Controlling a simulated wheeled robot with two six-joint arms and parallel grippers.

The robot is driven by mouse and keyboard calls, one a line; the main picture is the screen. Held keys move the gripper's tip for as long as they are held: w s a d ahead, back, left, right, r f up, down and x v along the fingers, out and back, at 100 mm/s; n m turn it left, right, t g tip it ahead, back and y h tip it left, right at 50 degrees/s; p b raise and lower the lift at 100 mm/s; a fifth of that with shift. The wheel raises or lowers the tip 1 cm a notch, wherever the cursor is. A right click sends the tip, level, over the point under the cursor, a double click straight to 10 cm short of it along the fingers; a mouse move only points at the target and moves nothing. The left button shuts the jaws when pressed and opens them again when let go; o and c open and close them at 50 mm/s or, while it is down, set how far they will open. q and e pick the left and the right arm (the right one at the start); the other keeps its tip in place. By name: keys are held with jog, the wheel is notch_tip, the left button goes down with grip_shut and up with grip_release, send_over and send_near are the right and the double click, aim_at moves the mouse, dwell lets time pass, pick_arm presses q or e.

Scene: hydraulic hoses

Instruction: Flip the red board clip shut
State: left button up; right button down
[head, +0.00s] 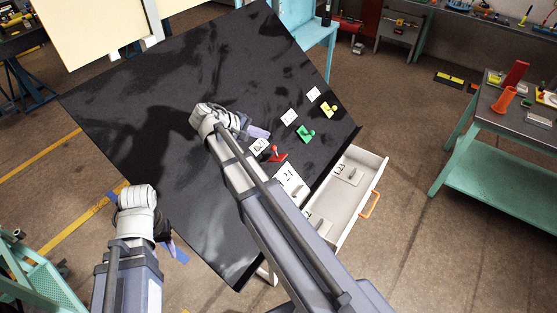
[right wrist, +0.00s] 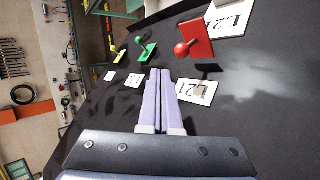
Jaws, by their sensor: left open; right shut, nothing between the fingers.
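The red board clip (head: 278,155) is on the tilted black board (head: 130,105), beside a white label card (head: 259,147). In the right wrist view the clip (right wrist: 200,38) is a red plate with a round red knob toward its left side; I cannot tell how far its lever is turned. My right gripper (head: 259,132) is shut and empty close over the board, up and left of the clip. In the right wrist view its purple fingertips (right wrist: 158,72) point just below the clip, apart from it. My left gripper (head: 174,252) is open and empty at the board's lower left edge.
A green clip (head: 306,134) and a yellow clip (head: 329,110) sit further up the board with label cards. A larger card (head: 290,184) lies below the red clip. An open white drawer (head: 345,205) with an orange handle juts out at the board's lower right.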

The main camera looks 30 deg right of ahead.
aim_at(273, 149)
jog(key=s+f+b, duration=0.1)
jog(key=f, duration=0.1)
jog(key=s+d+f+b, duration=0.1)
jog(key=s+f+b, duration=0.1)
jog(key=shift+s, duration=0.1)
jog(key=shift+s+f+b, duration=0.1)
jog(key=shift+f+b, duration=0.1)
jog(key=shift+b, duration=0.1)
jog(key=shift+w+d+f, duration=0.2)
jog(key=shift+w+d, duration=0.05)
jog(key=shift+s+a+r, duration=0.1)
jog(key=shift+s+r, duration=0.1)
jog(key=shift+s, duration=0.05)
jog(key=shift+w, duration=0.1)
